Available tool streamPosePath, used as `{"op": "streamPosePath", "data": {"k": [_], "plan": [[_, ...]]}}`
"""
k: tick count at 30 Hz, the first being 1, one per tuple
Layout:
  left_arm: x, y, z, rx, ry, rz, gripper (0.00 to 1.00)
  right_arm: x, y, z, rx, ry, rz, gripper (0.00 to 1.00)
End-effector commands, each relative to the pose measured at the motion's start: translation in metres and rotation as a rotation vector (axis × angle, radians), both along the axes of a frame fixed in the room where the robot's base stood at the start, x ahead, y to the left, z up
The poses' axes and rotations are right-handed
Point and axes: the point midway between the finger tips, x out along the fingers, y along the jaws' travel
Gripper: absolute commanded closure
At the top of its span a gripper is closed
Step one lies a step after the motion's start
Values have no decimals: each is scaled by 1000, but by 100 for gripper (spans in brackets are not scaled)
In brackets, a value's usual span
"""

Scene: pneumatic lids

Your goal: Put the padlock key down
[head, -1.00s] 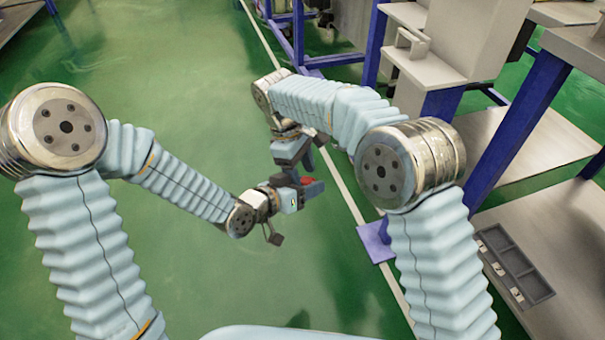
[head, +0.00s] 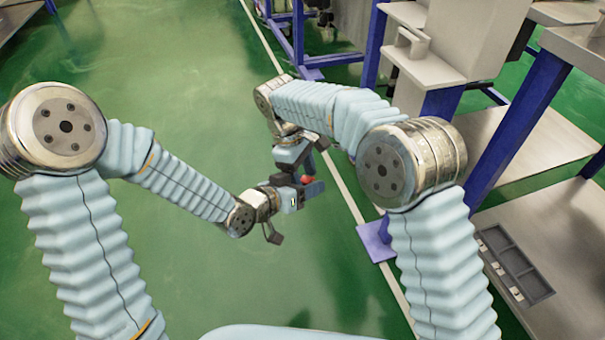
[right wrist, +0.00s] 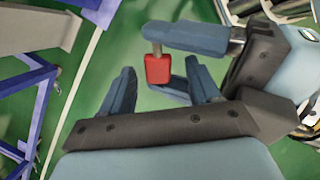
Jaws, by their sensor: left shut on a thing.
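The padlock key shows as a red block (right wrist: 157,70) with a short pale shank above it in the right wrist view. It is also a small red spot in the head view (head: 307,179). My left gripper (head: 313,187) is shut on the key and holds it over the floor; its blue fingers also show in the right wrist view. My right gripper (right wrist: 163,87) is open, its two fingers apart, with the red block just beyond and between its fingertips. Whether they touch it I cannot tell. The key's far end is hidden by the left fingers.
A grey workbench (head: 570,240) with blue legs stands at the right. On its lower surface lies a dark grey compartment tray (head: 522,268), with small pale pieces (head: 517,295) along its left side. Open green floor (head: 190,90) lies ahead and below my grippers.

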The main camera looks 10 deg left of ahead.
Motion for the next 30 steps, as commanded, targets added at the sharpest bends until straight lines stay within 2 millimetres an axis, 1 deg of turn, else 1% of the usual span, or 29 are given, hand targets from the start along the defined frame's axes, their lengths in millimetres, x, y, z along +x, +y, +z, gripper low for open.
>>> {"op": "streamPosePath", "data": {"k": [5,8,11,18,21,24,30], "plan": [[0,0,0,0,0,0,74,1,1,2,1,-1,0,39],[0,0,0,0,0,0,74,2,3,11,2,-2,0,39],[0,0,0,0,0,0,74,3,7,27,2,-3,0,39],[0,0,0,0,0,0,74,8,21,76,2,-4,1,39],[0,0,0,0,0,0,74,10,25,92,1,-3,0,39],[0,0,0,0,0,0,74,11,28,103,0,-1,0,39],[1,0,-1,0,-1,-5,74,11,30,115,0,0,0,39]]}}
